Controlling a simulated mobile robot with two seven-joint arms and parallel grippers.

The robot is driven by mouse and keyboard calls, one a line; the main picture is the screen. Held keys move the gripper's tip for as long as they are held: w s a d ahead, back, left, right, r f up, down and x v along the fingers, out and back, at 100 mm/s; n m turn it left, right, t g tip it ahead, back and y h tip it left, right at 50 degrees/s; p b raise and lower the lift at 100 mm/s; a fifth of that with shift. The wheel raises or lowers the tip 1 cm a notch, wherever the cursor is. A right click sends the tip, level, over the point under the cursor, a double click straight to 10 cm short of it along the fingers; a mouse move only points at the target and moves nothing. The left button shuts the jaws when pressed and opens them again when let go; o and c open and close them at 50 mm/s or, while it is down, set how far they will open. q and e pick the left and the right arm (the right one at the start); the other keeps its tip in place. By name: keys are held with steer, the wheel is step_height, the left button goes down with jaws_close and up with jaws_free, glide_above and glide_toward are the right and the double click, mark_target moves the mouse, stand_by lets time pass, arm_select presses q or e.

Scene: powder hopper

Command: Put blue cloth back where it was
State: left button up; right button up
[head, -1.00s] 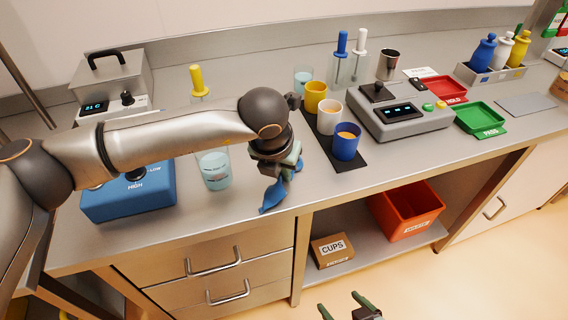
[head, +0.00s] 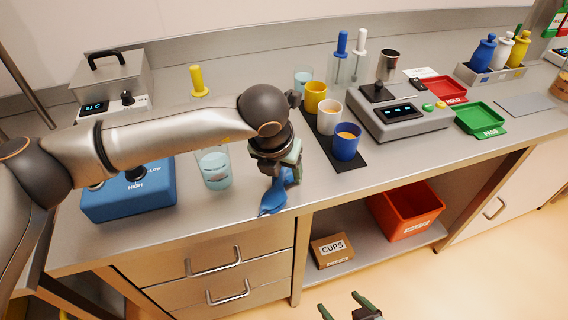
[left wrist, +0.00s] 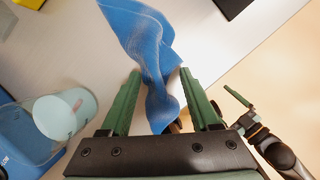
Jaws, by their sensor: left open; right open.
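The blue cloth (head: 272,201) is crumpled at the front of the counter, just below my left gripper (head: 284,176). In the left wrist view the cloth (left wrist: 150,55) runs up between the green fingers of my left gripper (left wrist: 160,85). The fingers are spread apart, with gaps beside the cloth. Whether the cloth touches a finger is hard to tell. My right gripper (head: 350,304) is open and empty, low in front of the counter; it also shows in the left wrist view (left wrist: 240,98).
A glass of light blue liquid (head: 216,170) and a blue control box (head: 130,190) stand left of the cloth. A dark mat (head: 351,164) with yellow, white and blue cups is to the right. The counter's front edge is close below the cloth.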

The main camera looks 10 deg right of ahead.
mark_target(278, 194)
arm_select(q)
steer(key=v, duration=0.2)
steer(key=shift+s+d+r, duration=0.1)
steer(key=shift+s+r, duration=0.05)
steer(key=shift+r, duration=0.1)
steer(key=d+p+v, duration=0.1)
steer(key=p+v, duration=0.1)
steer(key=v, duration=0.5)
steer(key=shift+s+a+r, duration=0.15)
steer(key=shift+s+r, duration=0.05)
steer(key=shift+s, duration=0.2)
steer(key=shift+f, duration=0.15)
steer(key=shift+c, duration=1.1)
steer(key=f, duration=0.1)
steer(key=a+f, duration=0.1)
steer(key=f, duration=0.1)
steer(key=w+f, duration=0.1)
steer(key=f, duration=0.1)
steer(key=shift+a+f, duration=0.15)
steer(key=shift+f, duration=0.05)
steer(key=c, duration=0.7)
steer(key=shift+f, duration=0.35)
jaws_close()
step_height(278, 194, down, 4)
steer(key=b, duration=0.5)
steer(key=shift+r, duration=0.15)
